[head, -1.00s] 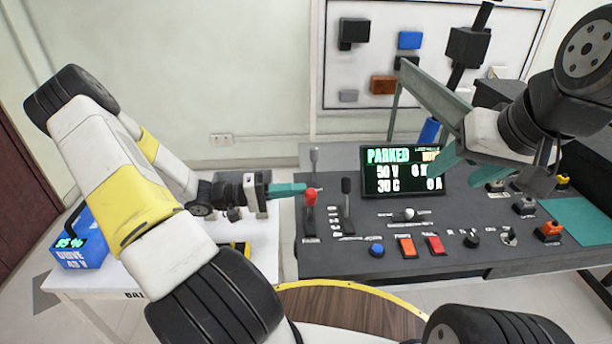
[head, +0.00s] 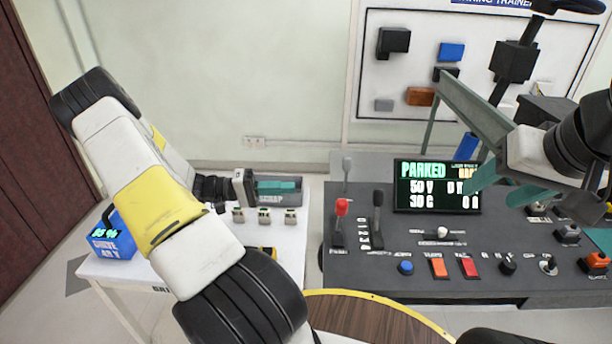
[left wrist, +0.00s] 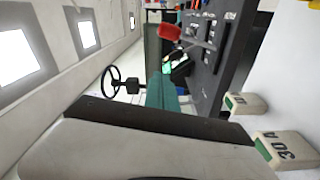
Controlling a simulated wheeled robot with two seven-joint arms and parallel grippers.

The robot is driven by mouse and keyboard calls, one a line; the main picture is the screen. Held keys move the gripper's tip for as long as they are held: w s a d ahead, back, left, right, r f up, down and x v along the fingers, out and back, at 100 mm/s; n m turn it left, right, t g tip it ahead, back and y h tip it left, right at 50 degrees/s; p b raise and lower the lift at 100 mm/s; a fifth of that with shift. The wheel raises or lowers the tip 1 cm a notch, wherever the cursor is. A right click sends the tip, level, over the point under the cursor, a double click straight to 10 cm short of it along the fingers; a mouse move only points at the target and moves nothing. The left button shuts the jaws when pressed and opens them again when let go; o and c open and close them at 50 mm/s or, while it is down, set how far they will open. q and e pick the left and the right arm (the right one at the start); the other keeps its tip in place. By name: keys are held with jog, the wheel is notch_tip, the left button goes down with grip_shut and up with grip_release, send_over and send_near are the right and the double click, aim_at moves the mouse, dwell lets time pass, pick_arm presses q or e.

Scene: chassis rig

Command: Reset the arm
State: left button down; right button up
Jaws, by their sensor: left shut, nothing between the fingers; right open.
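My left gripper (head: 276,186) is shut and empty. In the head view it is over the back of the white side table (head: 140,268), in front of the dark scrap bin (head: 287,197). Its teal fingers also show in the left wrist view (left wrist: 160,92). The red-knobbed lever (head: 341,208) stands on the grey console to the right of it, apart from it; the red knob also shows in the left wrist view (left wrist: 170,32). My right gripper (head: 500,185) is open at the right, in front of the display's right edge, with its teal fingers partly covering the readout.
The display (head: 437,186) reads PARKED. A black lever (head: 377,212), a blue button (head: 405,268), orange and red switches sit on the console. Several small fuse blocks (head: 264,215) and a blue battery (head: 112,238) are on the side table. A steering wheel (head: 565,6) stands at the upper right.

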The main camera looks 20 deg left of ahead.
pick_arm(q)
jog(key=s+d+r+m+g+y, duration=0.3)
jog(key=s+d+r+g+y, duration=0.4)
jog(key=d, duration=0.3)
jog(key=s+d+r+t+y, duration=0.3)
jog(key=s+r+t+y, duration=0.4)
jog(key=r, duration=0.7)
jog(key=shift+s+n+y, duration=0.4)
jog(key=shift+s+y, duration=0.1)
jog(key=shift+s, duration=0.15)
